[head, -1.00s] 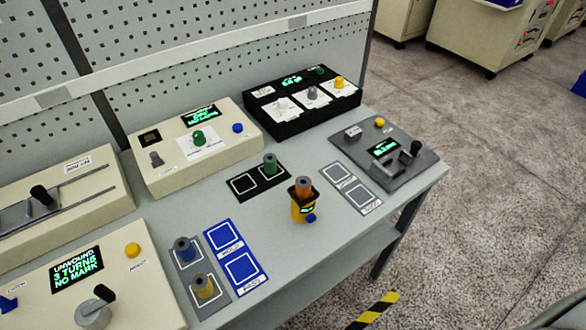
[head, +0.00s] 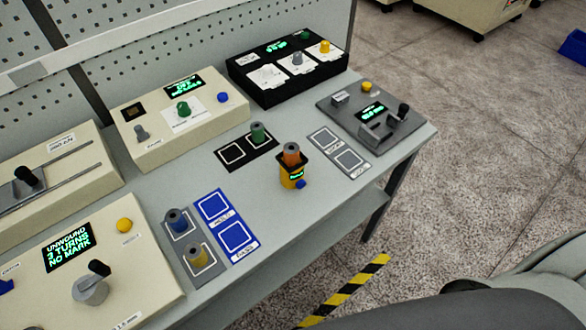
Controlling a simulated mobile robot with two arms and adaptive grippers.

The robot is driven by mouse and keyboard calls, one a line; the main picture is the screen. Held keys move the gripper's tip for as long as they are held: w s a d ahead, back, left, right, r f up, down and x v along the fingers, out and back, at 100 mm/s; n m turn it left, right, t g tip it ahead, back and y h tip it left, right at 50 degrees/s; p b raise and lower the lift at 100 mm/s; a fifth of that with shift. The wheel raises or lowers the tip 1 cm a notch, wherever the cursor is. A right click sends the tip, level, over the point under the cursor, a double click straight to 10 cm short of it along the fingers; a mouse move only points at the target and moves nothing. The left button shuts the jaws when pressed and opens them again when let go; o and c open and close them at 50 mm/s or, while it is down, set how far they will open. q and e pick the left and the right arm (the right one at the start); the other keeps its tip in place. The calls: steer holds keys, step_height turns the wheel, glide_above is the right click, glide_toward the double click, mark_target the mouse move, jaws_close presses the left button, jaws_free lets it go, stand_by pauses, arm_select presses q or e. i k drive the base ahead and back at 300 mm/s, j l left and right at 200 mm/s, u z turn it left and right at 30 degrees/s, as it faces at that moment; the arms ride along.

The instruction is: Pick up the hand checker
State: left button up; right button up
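The hand checker appears to be the small yellow device (head: 291,178) with a dark top rim, a small green display and a blue button. It stands upright on the grey table toward its front edge. An orange spindle (head: 292,153) with a dark centre stands in its top. Neither gripper is in view. A dark grey rounded part at the bottom right seems to be my own arm, well apart from the device.
A green spindle (head: 257,133) stands on a black pad behind the device. Blue (head: 177,220) and yellow (head: 197,255) spindles stand on a grey pad at left. A grey lever machine (head: 376,118) is at right.

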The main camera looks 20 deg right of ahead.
mark_target(289, 177)
steer(key=l+u, duration=0.2)
steer(key=l, duration=0.35)
steer(key=l+u, duration=0.25)
steer(key=l, duration=0.3)
steer(key=k+l+u, duration=0.2)
steer(key=l, duration=0.35)
